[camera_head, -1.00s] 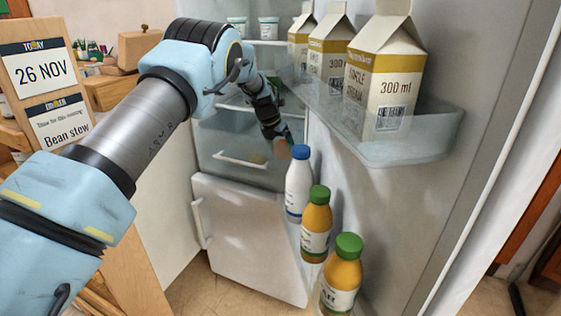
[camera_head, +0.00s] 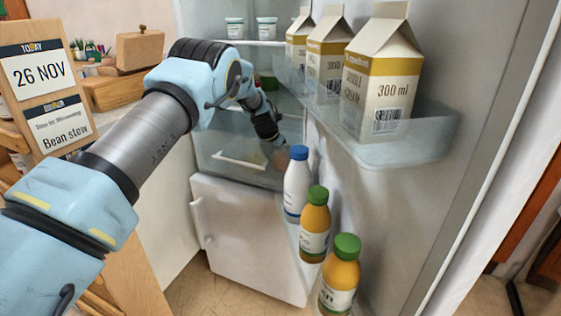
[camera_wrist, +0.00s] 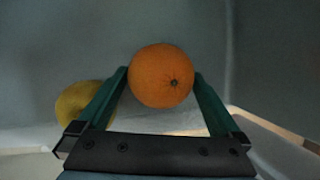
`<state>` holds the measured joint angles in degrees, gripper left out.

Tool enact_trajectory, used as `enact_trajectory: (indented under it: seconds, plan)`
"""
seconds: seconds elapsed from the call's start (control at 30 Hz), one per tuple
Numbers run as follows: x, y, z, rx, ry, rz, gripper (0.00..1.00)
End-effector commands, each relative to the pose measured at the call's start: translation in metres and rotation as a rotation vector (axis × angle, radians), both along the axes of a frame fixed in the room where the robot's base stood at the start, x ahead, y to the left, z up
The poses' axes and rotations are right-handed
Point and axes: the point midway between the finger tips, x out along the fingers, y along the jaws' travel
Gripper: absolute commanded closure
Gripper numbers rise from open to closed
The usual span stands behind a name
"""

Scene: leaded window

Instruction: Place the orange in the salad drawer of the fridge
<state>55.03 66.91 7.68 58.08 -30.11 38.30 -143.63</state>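The orange (camera_wrist: 163,76) sits between the two green fingers of my gripper (camera_wrist: 161,78) in the wrist view, with a fingertip against each side. In the head view the gripper (camera_head: 274,146) points down into the lower part of the open fridge, and the orange (camera_head: 281,159) shows small and dim below it. The clear salad drawer (camera_head: 240,160) is at the bottom of the fridge compartment. A yellow fruit (camera_wrist: 78,102) lies on the pale drawer floor left of the gripper. Whether the orange touches the floor I cannot tell.
The open fridge door is close on the right, with a white bottle (camera_head: 296,184), two orange juice bottles (camera_head: 314,228) and cartons (camera_head: 384,80) on its shelves. The freezer door (camera_head: 245,235) is shut below. White tubs (camera_head: 266,28) stand on an upper shelf.

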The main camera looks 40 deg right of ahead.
Motion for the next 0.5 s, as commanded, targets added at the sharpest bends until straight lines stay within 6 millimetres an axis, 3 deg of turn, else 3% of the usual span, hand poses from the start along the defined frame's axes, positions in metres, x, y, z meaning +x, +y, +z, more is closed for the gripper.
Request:
enact_trajectory:
  seconds: [0.27, 0.5]
  plan:
    - [0.0, 0.003, 0.011, -0.001, -0.001, 0.0, 0.0]
    - [-0.002, 0.02, 0.054, -0.002, -0.002, 0.002, 0.0]
